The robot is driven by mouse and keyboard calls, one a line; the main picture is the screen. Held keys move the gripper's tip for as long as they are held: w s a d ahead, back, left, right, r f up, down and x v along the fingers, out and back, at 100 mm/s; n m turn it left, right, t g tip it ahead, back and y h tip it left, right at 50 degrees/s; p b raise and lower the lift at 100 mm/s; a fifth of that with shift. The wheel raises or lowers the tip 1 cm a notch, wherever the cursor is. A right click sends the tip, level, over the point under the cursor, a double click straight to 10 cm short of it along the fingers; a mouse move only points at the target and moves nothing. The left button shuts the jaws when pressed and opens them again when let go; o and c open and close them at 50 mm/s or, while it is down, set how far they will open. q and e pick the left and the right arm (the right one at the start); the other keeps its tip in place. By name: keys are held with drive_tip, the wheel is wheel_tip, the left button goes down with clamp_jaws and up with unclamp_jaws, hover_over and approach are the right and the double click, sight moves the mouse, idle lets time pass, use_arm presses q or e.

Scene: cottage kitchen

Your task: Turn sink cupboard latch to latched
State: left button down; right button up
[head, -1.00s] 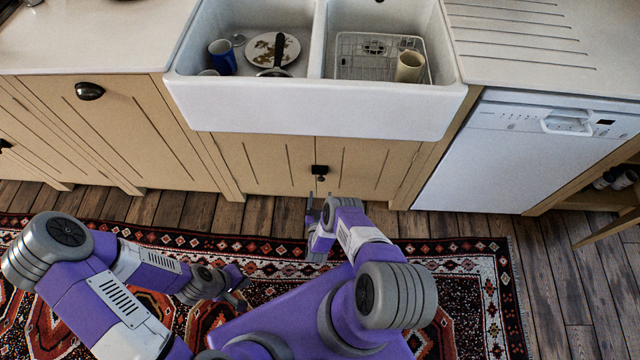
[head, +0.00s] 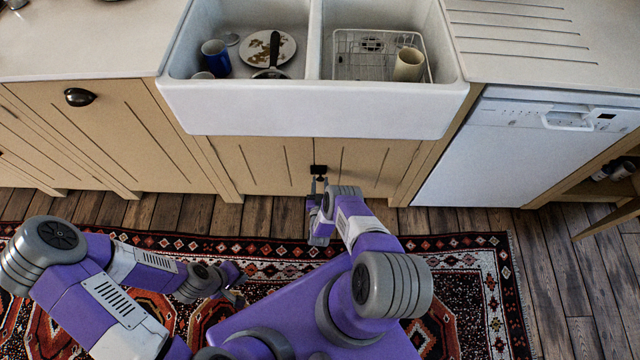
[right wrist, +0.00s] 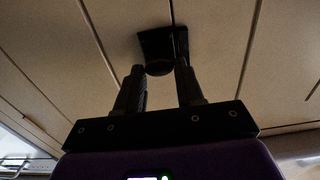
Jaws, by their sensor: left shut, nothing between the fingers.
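The sink cupboard latch (head: 319,169) is a small black plate with a knob, at the meeting edge of the two beige doors under the sink. It shows from close up in the right wrist view (right wrist: 157,45), its round knob between my right gripper's fingertips (right wrist: 160,72). The fingertips lie along both sides of the knob and appear to touch it. In the head view my right gripper (head: 319,182) reaches up to the latch and partly covers it. My left gripper (head: 238,291) is low over the rug, shut and empty, away from the cupboard.
The white sink (head: 310,108) juts out above the latch and holds a blue mug (head: 215,56), a plate (head: 257,50) and a beige cup (head: 408,66). A white dishwasher (head: 510,155) stands to the right. The patterned rug (head: 470,300) covers the floor before the cupboard.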

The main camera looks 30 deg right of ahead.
drive_tip(key=c, duration=0.3)
drive_tip(key=n, duration=0.3)
drive_tip(key=shift+a+n, duration=0.1)
drive_tip(key=shift+n, duration=0.2)
drive_tip(key=n, duration=0.4)
drive_tip(key=shift+w+n, duration=0.1)
drive_tip(key=shift+n, duration=0.2)
drive_tip(key=n, duration=0.5)
drive_tip(key=shift+f, duration=0.2)
drive_tip(key=shift+n, duration=2.4)
